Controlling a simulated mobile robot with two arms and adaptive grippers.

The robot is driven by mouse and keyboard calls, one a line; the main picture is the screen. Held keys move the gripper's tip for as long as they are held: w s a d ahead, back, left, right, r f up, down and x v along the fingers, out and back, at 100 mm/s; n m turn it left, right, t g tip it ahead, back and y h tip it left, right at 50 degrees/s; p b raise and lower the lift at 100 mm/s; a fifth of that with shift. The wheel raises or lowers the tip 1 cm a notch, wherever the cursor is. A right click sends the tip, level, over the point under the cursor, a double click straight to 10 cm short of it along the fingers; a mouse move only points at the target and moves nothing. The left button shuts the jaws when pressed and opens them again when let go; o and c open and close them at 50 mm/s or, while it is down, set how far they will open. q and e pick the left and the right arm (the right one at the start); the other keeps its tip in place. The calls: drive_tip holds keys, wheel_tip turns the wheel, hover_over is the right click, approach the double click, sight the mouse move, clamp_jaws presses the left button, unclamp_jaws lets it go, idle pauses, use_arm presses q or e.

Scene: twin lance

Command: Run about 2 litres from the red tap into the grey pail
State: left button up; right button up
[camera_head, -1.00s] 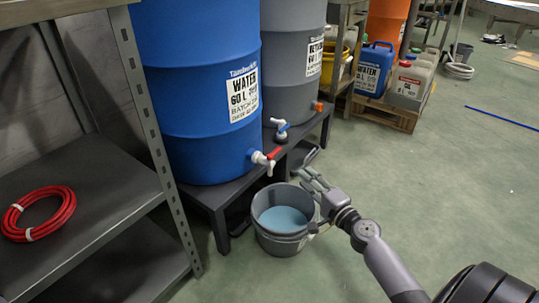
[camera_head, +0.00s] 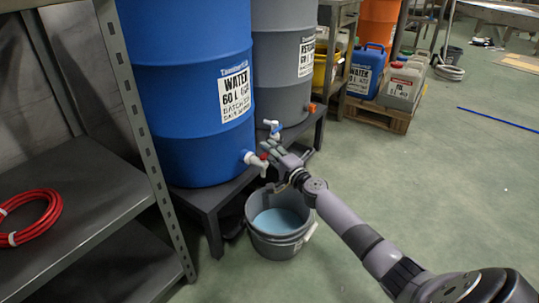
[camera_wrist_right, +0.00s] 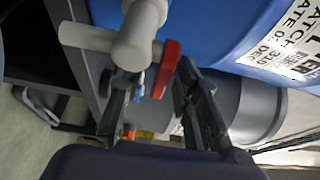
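The grey pail (camera_head: 257,238) stands on the floor below the red tap, with pale blue liquid (camera_head: 278,219) in it. The red tap (camera_head: 250,158) is a white spout with a red lever, low on the blue drum (camera_head: 190,110). In the right wrist view its white body (camera_wrist_right: 136,45) and red lever (camera_wrist_right: 168,66) are close up. My right gripper (camera_head: 270,152) is at the tap; its fingers (camera_wrist_right: 153,82) are apart, with the lever between them, nearer the right finger. Contact is unclear. No stream shows from the spout. My left gripper is out of view.
A grey drum (camera_head: 280,70) with a blue-levered tap (camera_head: 272,127) stands beside the blue drum on a dark low stand (camera_head: 210,200). A metal shelf (camera_head: 80,185) with a red hose (camera_head: 35,218) is at left.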

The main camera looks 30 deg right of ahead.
drive_tip(key=shift+w, duration=0.15)
clamp_jaws()
idle(0.4)
